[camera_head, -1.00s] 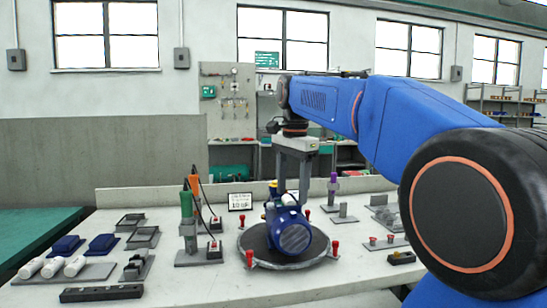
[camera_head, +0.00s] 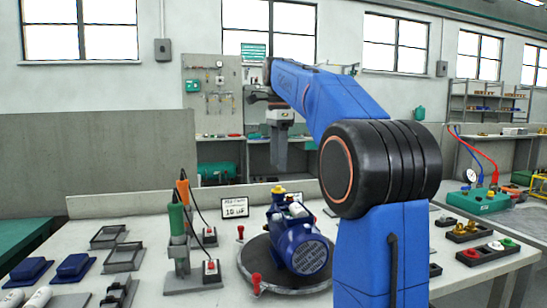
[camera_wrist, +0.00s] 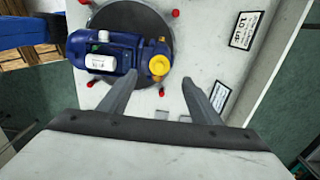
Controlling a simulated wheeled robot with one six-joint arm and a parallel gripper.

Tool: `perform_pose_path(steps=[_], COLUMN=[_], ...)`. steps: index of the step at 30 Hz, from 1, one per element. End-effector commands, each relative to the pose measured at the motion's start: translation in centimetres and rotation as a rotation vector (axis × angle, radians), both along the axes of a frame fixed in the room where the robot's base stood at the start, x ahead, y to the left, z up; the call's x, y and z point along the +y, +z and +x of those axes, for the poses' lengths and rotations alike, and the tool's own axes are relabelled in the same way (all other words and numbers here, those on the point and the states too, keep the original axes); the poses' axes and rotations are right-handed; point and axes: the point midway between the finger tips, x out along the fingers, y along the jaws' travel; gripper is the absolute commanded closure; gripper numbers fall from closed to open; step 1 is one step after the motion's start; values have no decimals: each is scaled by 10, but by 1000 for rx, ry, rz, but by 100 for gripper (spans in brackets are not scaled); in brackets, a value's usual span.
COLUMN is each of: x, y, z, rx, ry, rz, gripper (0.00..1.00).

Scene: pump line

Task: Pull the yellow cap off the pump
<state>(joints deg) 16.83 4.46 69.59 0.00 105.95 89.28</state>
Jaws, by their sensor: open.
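The blue pump (camera_head: 296,238) lies on a round dark turntable (camera_head: 247,262) on the workbench. The yellow cap (camera_head: 278,189) sits on top of the pump at its far end. In the wrist view the yellow cap (camera_wrist: 159,65) is at the right end of the blue pump (camera_wrist: 110,52), just beyond the fingertips. My gripper (camera_head: 280,168) hangs above and behind the pump, apart from it. In the wrist view my gripper (camera_wrist: 160,85) is open, its two fingers spread, with nothing between them.
Red pegs (camera_head: 256,283) stand around the turntable. Green and orange tools (camera_head: 177,220) stand in a holder to the left. A small sign (camera_head: 235,206) stands behind. Blue trays (camera_head: 74,266) and grey frames (camera_head: 108,236) lie further left. A gauge unit (camera_head: 482,200) is at the far right.

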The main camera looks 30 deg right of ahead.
Motion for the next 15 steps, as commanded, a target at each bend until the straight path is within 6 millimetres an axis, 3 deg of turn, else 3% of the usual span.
perform_pose_path(steps=[15], x=[0], y=[-26], z=[0], rx=[1], ry=[1], rz=[0], gripper=[42])
